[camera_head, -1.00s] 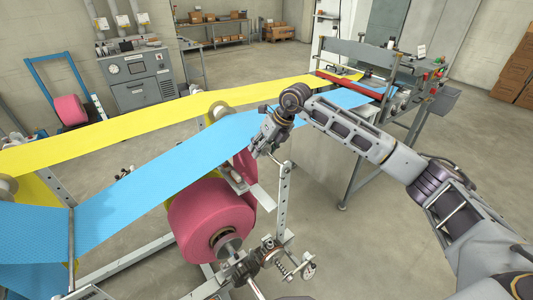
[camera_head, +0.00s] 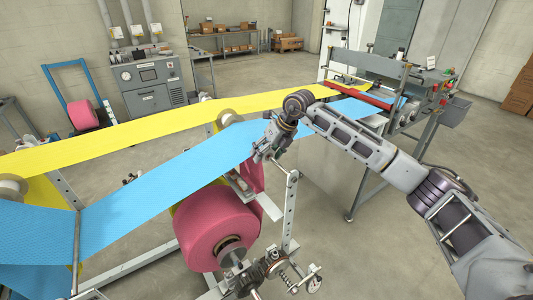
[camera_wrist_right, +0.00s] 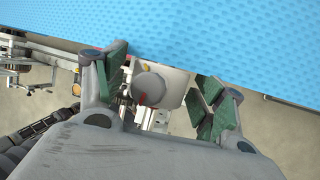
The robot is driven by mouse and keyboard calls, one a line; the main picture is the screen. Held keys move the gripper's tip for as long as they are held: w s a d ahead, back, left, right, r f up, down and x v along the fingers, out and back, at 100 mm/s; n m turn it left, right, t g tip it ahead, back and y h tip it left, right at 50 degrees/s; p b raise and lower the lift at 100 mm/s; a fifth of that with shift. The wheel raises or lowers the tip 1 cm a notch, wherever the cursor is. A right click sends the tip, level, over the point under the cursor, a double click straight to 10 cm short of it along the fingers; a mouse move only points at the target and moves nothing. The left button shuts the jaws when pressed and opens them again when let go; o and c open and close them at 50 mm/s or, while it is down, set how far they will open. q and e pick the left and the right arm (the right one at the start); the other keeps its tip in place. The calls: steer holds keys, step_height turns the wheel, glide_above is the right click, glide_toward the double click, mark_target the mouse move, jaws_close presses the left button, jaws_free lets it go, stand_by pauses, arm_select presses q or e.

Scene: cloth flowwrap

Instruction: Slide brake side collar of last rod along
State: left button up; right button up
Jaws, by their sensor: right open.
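A round grey collar or knob (camera_wrist_right: 148,88) with a small red mark shows in the right wrist view, in front of a pale plate (camera_wrist_right: 172,88). My right gripper (camera_wrist_right: 163,90) is open, its green-padded fingers on either side of the knob with gaps to both. In the head view my right gripper (camera_head: 264,150) hangs at the near edge of the blue web (camera_head: 165,190), above the pink roll (camera_head: 212,230). There it hides the collar. A rod (camera_wrist_right: 55,57) runs beside the blue web at the left of the wrist view. My left gripper is out of view.
A yellow web (camera_head: 120,128) runs behind the blue one toward the machine (camera_head: 385,85) at the back right. An upright perforated bracket (camera_head: 291,205) and a spring-loaded brake assembly (camera_head: 285,272) stand close below my right gripper. Open floor lies to the right.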

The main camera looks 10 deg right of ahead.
steer(key=v, duration=1.2)
stand_by(0.3)
stand_by(0.4)
